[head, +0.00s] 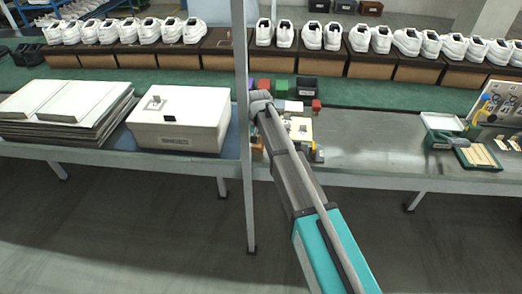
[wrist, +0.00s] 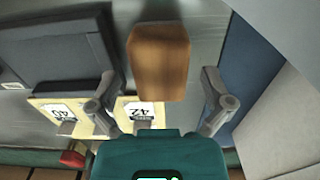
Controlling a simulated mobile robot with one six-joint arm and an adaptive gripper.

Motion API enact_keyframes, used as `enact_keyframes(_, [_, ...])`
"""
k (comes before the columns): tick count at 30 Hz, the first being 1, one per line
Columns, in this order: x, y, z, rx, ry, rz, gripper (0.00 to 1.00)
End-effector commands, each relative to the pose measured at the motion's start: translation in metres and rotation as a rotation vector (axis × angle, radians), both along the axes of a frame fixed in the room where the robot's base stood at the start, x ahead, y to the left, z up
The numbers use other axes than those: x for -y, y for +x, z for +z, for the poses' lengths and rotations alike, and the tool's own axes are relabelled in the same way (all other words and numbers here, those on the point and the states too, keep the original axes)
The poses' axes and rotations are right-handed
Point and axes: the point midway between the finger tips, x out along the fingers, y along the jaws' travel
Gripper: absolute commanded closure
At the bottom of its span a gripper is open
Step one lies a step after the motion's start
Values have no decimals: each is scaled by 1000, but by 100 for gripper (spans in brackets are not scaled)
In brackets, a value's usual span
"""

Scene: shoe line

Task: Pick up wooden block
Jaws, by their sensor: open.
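A brown wooden block (wrist: 160,62) shows in the wrist view, upper middle, on the grey table top. My gripper (wrist: 158,84) is open, with one finger on each side of the block's near end. There is a visible gap between each finger and the block, and nothing is held. In the head view, my arm reaches over the table and its end (head: 261,103) is partly behind a grey post. A small brown piece (head: 257,143) shows beside the arm there; I cannot tell if it is the same block.
White cards numbered 42 (wrist: 139,108) and 40 lie beside the left finger, near a dark tray (wrist: 55,60). A white box (head: 180,120) stands left of the post (head: 243,180). Coloured blocks (head: 281,86) cluster behind my arm.

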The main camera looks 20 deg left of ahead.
Motion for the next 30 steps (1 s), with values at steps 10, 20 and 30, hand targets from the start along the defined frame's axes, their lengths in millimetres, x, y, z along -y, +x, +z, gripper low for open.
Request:
enact_keyframes(10, [0,0,-11,0,0,0,0])
enact_keyframes(20, [0,0,-10,0,0,0,0])
enact_keyframes(30, [0,0,-10,0,0,-1,33])
